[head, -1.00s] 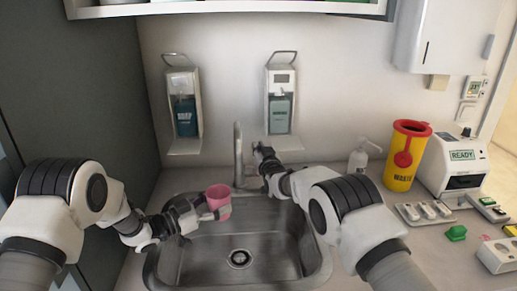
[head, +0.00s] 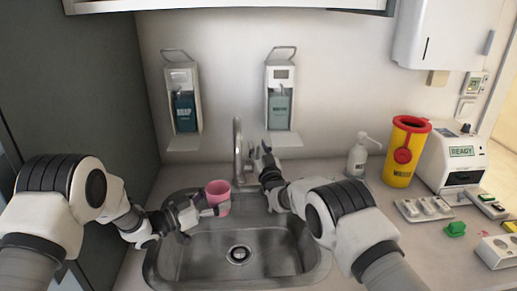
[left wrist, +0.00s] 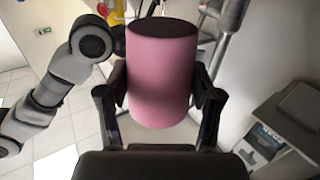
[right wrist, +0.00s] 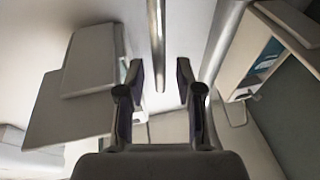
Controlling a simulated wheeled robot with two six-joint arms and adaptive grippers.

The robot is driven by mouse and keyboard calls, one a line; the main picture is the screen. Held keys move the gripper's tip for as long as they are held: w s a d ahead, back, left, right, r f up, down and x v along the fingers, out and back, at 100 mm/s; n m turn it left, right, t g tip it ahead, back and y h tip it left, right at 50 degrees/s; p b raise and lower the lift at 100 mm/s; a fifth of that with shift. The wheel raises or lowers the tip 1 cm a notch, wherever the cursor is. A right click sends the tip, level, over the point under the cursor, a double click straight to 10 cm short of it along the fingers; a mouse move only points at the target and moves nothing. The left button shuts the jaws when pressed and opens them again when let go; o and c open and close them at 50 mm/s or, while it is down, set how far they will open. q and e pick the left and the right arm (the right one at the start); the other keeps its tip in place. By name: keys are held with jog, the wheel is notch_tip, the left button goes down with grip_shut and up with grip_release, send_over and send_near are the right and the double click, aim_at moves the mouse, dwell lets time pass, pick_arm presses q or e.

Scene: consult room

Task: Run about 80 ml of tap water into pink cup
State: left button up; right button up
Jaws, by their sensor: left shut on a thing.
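The pink cup (head: 218,198) is upright over the back left of the sink, left of and below the tap's upright spout. My left gripper (head: 205,209) is shut on the cup's side; the cup also fills the space between its fingers in the left wrist view (left wrist: 160,75). The metal tap (head: 238,150) stands at the sink's back edge, with no visible water stream. My right gripper (head: 264,158) is just right of the tap, with fingers apart and empty in the right wrist view (right wrist: 158,85). A metal bar (right wrist: 157,40) shows beyond them. The cup's inside is not readable.
The steel sink (head: 275,245) is empty around its drain. Soap (head: 183,100) and second wall dispensers (head: 280,105) hang behind. Right of the sink are a pump bottle (head: 358,158), a yellow waste bin (head: 402,160) and a READY device (head: 455,160).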

jog(key=shift+f, duration=0.1)
jog(key=v, duration=1.2)
pick_arm(q)
jog(key=x, duration=0.7)
jog(key=shift+d, duration=0.2)
jog(key=shift+a, duration=0.1)
pick_arm(e)
jog(key=shift+a, duration=0.1)
pick_arm(q)
jog(key=shift+w, duration=0.1)
dwell(2.2)
